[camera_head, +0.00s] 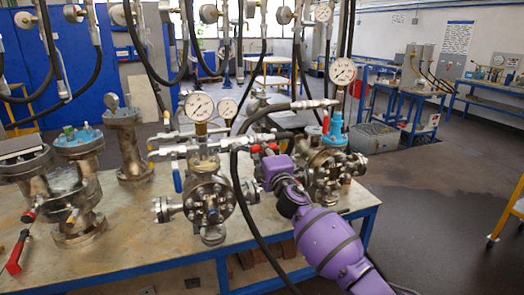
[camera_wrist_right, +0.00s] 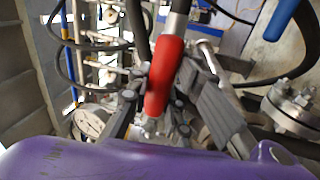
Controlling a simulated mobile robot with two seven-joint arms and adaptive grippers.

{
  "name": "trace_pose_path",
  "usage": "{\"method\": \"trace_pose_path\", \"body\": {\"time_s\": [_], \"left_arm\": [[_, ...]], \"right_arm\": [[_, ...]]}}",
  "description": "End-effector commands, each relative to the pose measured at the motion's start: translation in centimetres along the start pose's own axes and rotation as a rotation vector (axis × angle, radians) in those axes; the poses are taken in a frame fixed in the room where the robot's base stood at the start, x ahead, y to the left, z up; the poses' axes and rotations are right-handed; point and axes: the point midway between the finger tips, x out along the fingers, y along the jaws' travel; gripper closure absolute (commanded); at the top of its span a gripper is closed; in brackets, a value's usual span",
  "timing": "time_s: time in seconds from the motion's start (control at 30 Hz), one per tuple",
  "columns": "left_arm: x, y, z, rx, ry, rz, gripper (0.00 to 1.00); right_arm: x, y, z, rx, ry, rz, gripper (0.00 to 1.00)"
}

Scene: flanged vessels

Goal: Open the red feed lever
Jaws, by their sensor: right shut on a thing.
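The red feed lever (camera_wrist_right: 165,75) is a red-sleeved handle on a metal stem, seen large in the wrist view. My right gripper (camera_wrist_right: 168,100) has its dark fingers on both sides of the red sleeve and is shut on it. In the head view, a little red of the lever (camera_head: 256,148) shows just above my right gripper (camera_head: 262,162), at the pipework between two flanged vessels. My purple forearm comes from the lower right and hides part of this place. The lever's pivot is hard to make out. My left gripper is not in view.
A flanged vessel (camera_head: 208,195) with gauges stands left of my gripper, another (camera_head: 325,170) right of it. Black hoses hang close by. A blue handle (camera_wrist_right: 282,18) and a bolted flange (camera_wrist_right: 293,105) are near in the wrist view.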

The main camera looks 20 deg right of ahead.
Motion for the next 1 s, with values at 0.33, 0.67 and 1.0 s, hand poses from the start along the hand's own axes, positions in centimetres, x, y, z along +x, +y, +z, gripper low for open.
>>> {"method": "trace_pose_path", "body": {"time_s": [0.33,0.67,1.0], "left_arm": [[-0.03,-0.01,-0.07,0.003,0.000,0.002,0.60],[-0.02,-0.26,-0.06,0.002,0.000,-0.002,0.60],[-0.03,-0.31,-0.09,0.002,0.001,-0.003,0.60]], "right_arm": [[0.03,0.21,0.09,-0.045,0.007,-0.001,1.00],[0.04,0.26,0.08,-0.046,0.007,0.000,0.75],[0.06,0.32,0.00,-0.041,0.008,0.000,0.61]]}}
